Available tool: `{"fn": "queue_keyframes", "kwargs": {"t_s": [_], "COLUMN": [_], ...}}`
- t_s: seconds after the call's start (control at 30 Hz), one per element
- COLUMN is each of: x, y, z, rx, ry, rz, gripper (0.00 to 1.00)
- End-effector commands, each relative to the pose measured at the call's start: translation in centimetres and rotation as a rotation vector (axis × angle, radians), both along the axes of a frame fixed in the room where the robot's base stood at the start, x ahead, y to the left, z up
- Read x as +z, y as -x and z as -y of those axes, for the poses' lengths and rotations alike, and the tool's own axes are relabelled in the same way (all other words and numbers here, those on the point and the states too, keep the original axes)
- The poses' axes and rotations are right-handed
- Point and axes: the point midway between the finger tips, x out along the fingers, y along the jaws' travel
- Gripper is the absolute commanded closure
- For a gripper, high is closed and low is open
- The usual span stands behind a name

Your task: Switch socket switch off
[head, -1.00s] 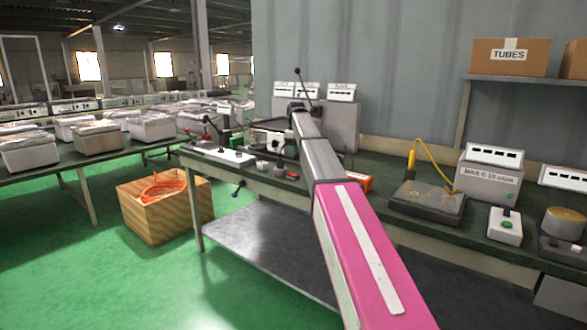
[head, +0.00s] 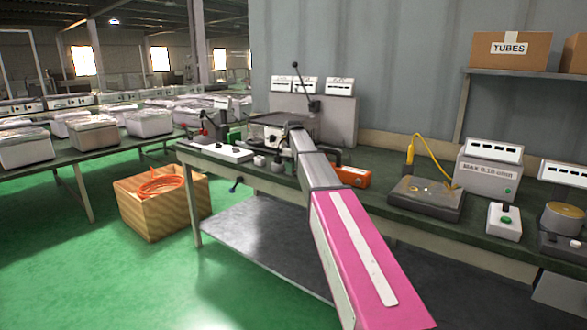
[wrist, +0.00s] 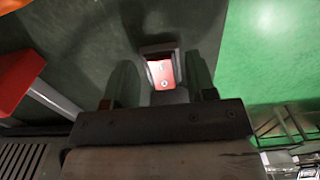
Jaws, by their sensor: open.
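In the wrist view, a small red rocker switch (wrist: 163,73) with pale marks sits in a grey housing over the dark green bench top. My gripper (wrist: 159,58) is open. Its two dark fingers lie on either side of the switch in the picture, with nothing held between them. I cannot tell whether a finger touches the switch. In the head view my arm reaches over the bench, and my gripper is hidden or too small to make out. A small white block (head: 259,160) stands on the bench near the arm's end.
An orange box (head: 350,175) lies right of my arm. A white panel (head: 215,151) is at the bench's left end. A dark plate with a yellow cable (head: 425,198) and a grey MAX 0.10 ohm box (head: 487,178) stand farther right. A wooden crate (head: 165,215) is on the floor.

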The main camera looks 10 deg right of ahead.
Motion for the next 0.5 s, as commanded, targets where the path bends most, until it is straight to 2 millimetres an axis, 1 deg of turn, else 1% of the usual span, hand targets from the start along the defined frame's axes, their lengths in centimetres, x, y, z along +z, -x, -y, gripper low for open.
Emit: {"fn": "queue_keyframes", "kwargs": {"t_s": [0.27,0.3,0.37,0.4,0.43,0.5], "x": [-0.12,-0.12,-0.11,-0.11,-0.11,-0.1], "y": [0.0,0.01,0.01,0.0,0.0,0.0], "z": [0.0,0.01,0.01,0.0,0.0,0.0], "rx": [0.0,0.0,0.0,0.0,0.0,0.0], "ry": [0.0,0.0,0.0,0.0,0.0,0.0], "rz": [0.0,0.0,0.0,0.0,0.0,0.0], "gripper": [0.49,0.62,0.81,0.94,0.98,0.98]}}
